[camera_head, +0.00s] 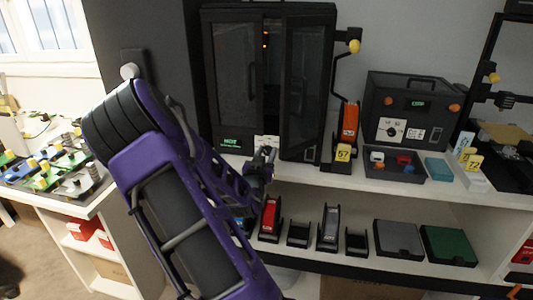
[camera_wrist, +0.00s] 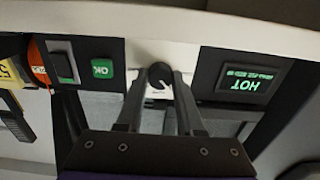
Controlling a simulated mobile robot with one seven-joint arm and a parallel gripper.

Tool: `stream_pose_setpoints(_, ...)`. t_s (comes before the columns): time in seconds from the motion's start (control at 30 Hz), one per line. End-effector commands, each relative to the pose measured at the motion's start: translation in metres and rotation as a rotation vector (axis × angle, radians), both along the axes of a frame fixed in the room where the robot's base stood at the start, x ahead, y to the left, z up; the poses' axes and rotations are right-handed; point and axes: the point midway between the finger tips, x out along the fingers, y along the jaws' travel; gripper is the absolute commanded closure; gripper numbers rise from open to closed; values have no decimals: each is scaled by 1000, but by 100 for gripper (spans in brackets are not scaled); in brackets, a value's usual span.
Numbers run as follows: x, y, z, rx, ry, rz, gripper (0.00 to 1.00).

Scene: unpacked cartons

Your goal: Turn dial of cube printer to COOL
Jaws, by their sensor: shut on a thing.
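The tall black cabinet (camera_head: 268,80) stands on the shelf top, with a green display (camera_head: 232,143) at its lower left. The display shows upside down in the wrist view (camera_wrist: 248,80) and its large word reads HOT. A black round dial (camera_wrist: 160,72) with a light pointer mark sits on a white plate (camera_head: 268,141). My gripper (camera_head: 262,163) is at this plate in the head view. In the wrist view my gripper's fingers (camera_wrist: 160,80) are shut on the dial, one on each side. The dial's lettering is mostly hidden or too small to read.
A green OK button (camera_wrist: 102,69) sits beside the dial plate. An orange holder (camera_head: 350,122) with a yellow 57 tag (camera_head: 343,153) stands right of the cabinet. A smaller black box (camera_head: 405,95) with its own dial stands further right, behind a tray (camera_head: 394,172) of small blocks.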

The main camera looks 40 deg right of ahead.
Motion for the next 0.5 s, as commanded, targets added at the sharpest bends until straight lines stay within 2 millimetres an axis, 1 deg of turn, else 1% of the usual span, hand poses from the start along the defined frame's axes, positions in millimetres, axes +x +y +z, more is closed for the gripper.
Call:
stream_pose_setpoints(0.27, 0, 1, 0, -32, 38, 1, 100)
stream_pose_setpoints(0.5, 0, 1, 0, -130, 153, 0, 100)
